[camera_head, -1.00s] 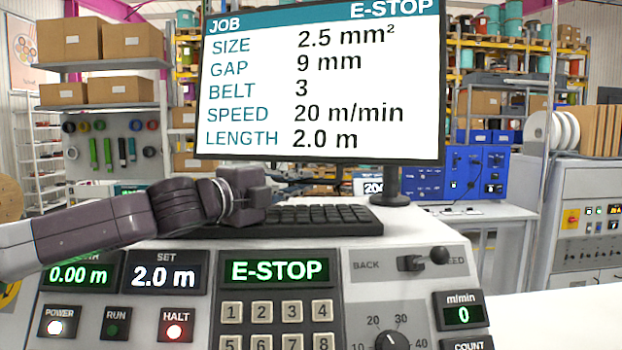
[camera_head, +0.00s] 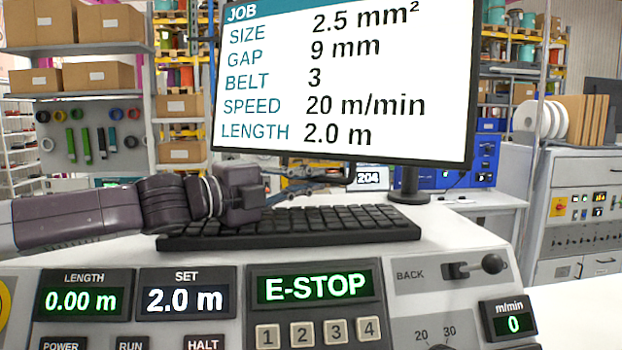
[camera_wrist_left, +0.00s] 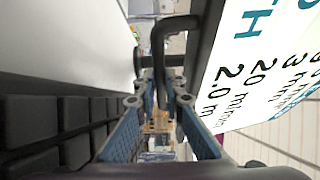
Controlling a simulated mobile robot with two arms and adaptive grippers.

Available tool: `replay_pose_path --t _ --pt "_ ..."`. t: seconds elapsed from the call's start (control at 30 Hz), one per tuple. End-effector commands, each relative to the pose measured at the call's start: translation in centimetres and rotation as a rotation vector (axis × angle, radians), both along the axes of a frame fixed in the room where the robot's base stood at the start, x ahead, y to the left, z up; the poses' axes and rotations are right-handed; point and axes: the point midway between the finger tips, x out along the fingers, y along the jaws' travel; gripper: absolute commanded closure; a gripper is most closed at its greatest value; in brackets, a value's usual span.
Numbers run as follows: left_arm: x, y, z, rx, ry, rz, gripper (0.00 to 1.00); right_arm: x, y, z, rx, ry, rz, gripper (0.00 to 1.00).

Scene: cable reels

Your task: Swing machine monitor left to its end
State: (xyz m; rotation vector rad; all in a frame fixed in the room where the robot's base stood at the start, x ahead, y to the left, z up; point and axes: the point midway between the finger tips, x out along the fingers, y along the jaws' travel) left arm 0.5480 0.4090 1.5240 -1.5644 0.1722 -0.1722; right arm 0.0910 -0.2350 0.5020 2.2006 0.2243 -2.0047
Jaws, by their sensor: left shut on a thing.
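The machine monitor (camera_head: 345,85) stands on a dark post above the console and shows job values. Its screen also appears in the wrist view (camera_wrist_left: 265,60), at right. A black bent handle (camera_wrist_left: 160,60) sits below the screen, between my left fingertips. My left gripper (camera_head: 318,178) reaches in from the left, over the keyboard and under the monitor's lower edge. In the wrist view, its blue-padded fingers (camera_wrist_left: 163,95) are closed around the handle. In the head view the wrist hides part of the gripper. My right gripper is not in view.
A black keyboard (camera_head: 290,226) lies close under my left wrist. The console front (camera_head: 420,295) has displays, keys and a BACK lever (camera_head: 475,268). Behind stand shelves with boxes (camera_head: 80,80) and a blue unit (camera_head: 485,160). White counter is free right of the keyboard.

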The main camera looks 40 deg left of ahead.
Motion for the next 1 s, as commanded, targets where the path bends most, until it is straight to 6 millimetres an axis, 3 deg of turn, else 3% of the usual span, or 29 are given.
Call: replay_pose_path --t 0.3,0.33,0.4,0.73,1.0 --pt "0.0 0.4 0.1 0.002 0.001 0.009 1.00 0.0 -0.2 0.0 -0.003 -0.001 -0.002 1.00" --pt "0.0 0.4 0.1 0.002 0.001 0.009 0.90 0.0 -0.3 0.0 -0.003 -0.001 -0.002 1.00" --pt "0.0 0.3 0.1 0.002 0.001 0.008 0.83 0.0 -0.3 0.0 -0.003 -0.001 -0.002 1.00" --pt "-0.2 0.2 0.0 0.003 -0.001 0.004 0.83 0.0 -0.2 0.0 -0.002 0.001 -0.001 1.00" --pt "-3.3 1.0 0.2 0.006 -0.003 0.008 0.83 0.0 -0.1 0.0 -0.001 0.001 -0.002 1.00"
